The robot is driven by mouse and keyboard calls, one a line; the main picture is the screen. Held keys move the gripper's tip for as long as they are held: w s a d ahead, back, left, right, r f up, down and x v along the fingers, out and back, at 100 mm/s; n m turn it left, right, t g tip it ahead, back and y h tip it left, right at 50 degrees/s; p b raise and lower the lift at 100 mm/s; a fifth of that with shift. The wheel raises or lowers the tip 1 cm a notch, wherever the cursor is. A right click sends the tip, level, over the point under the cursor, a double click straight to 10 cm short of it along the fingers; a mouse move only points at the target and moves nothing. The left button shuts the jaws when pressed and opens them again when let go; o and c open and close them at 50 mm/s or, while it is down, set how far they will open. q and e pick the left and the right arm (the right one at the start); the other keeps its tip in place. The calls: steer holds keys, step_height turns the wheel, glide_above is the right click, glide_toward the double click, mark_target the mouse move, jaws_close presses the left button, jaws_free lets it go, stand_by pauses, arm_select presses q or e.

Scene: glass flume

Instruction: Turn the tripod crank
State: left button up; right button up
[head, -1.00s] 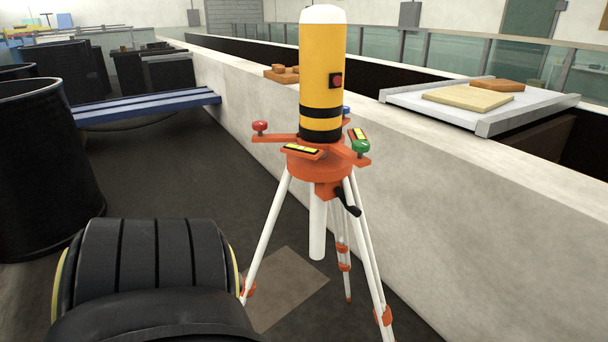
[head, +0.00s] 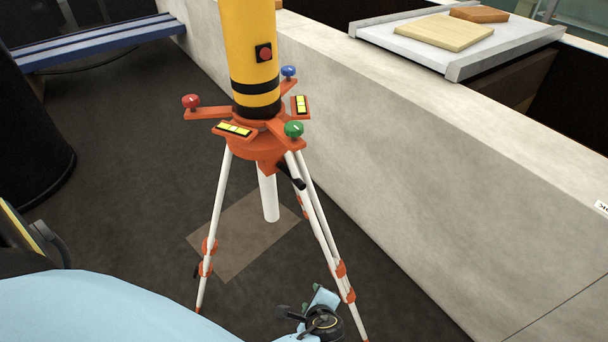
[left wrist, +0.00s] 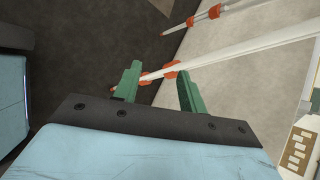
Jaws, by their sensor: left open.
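The tripod has an orange head (head: 256,146) and white legs (head: 219,196), and stands on the floor beside the low wall. The black crank (head: 291,177) hangs from the right side of the head, under the green knob. A yellow cylinder (head: 250,45) with black bands stands on the head. My left gripper (head: 312,306) is low by the right tripod leg, well below the crank. In the left wrist view its green fingers (left wrist: 158,74) are apart with nothing gripped. A white leg with an orange clamp (left wrist: 172,70) shows beyond them; the crank is not seen there. My right gripper is out of view.
A long pale wall (head: 400,150) runs along the right, with a tray (head: 480,50) holding flat blocks on top. A black barrel (head: 30,130) and a blue bench (head: 95,42) stand at the left. Dark floor is open left of the tripod.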

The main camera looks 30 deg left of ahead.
arm_select(q)
steer(key=w+r+t+y+p, duration=0.1)
steer(key=w+r+y, duration=0.1)
steer(key=r, duration=0.6)
steer(key=w+r+t+y+p, duration=0.1)
steer(key=w+r, duration=0.2)
steer(key=r, duration=0.6)
steer(key=y+p, duration=0.2)
steer(key=y, duration=0.1)
glide_toward(304, 189)
steer(key=x, duration=0.9)
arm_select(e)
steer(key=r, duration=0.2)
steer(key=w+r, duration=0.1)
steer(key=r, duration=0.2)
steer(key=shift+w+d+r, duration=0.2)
arm_select(q)
jaws_close()
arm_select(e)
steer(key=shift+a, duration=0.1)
